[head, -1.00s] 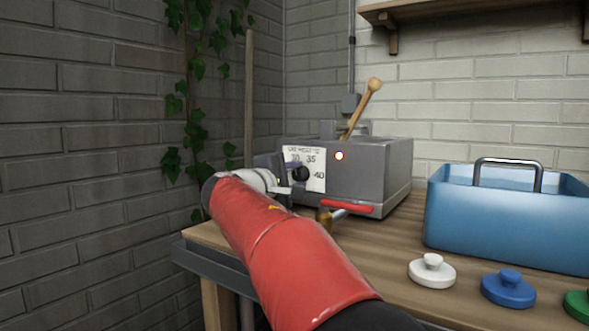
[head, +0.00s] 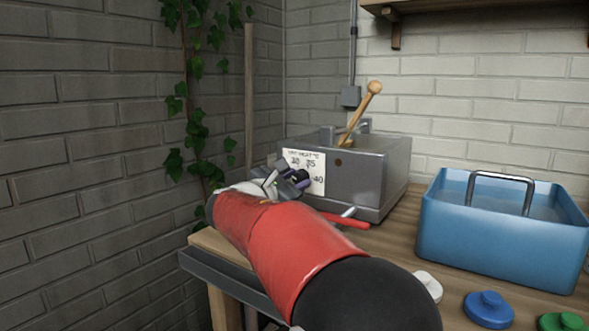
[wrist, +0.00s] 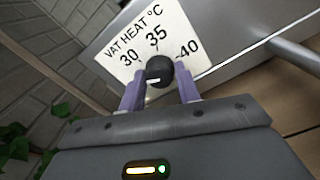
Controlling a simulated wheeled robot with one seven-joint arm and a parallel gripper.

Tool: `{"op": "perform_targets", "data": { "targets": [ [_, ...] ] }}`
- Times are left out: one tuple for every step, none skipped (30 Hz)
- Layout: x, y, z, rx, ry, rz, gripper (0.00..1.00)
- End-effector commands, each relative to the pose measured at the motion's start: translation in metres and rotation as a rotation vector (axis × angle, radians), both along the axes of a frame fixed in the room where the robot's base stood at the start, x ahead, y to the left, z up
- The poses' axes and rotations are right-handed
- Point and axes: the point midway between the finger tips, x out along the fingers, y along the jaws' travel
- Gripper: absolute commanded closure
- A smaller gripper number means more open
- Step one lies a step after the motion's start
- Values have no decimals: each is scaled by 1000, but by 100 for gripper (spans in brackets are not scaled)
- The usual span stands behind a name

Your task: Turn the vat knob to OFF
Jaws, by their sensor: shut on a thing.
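The vat (head: 365,175) is a grey metal box on the wooden bench, with a white dial plate (head: 304,160) reading "VAT HEAT °C", 30, 35 and 40. The dial plate also shows in the wrist view (wrist: 133,40). The black round knob (wrist: 159,70) sits below the numbers, with a short white mark near its lower edge. My gripper (wrist: 159,88) has one purple finger on each side of the knob and is shut on it. In the head view my gripper (head: 296,180) covers part of the plate and knob. No OFF label is visible.
A red-handled tap (head: 345,219) juts from the vat's lower front, close to my arm. A wooden stick (head: 366,105) leans up from the vat top. A blue tub (head: 500,240) and white, blue (head: 489,308) and green lids are at right. A brick wall is left.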

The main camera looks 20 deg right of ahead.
Motion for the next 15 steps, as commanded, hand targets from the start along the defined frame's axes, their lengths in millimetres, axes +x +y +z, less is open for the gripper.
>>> {"op": "perform_targets", "data": {
  "targets": [
    [0,0,3,-21,38,0,90],
    [0,0,3,-37,60,0,90],
    [0,0,2,-56,89,0,90],
    [0,0,2,-69,109,0,90],
    [0,0,2,-83,130,0,90],
    [0,0,2,-100,155,0,90],
    [0,0,1,-112,173,0,90],
    [0,0,1,-124,190,0,90],
    [0,0,0,-138,212,0,90],
    [0,0,0,-148,228,0,90],
    [0,0,0,-158,242,0,90],
    [0,0,0,-170,260,0,90],
    [0,0,-1,-178,273,0,90],
    [0,0,-1,-186,285,0,90],
    [0,0,-1,-195,298,0,90]
  ]
}}
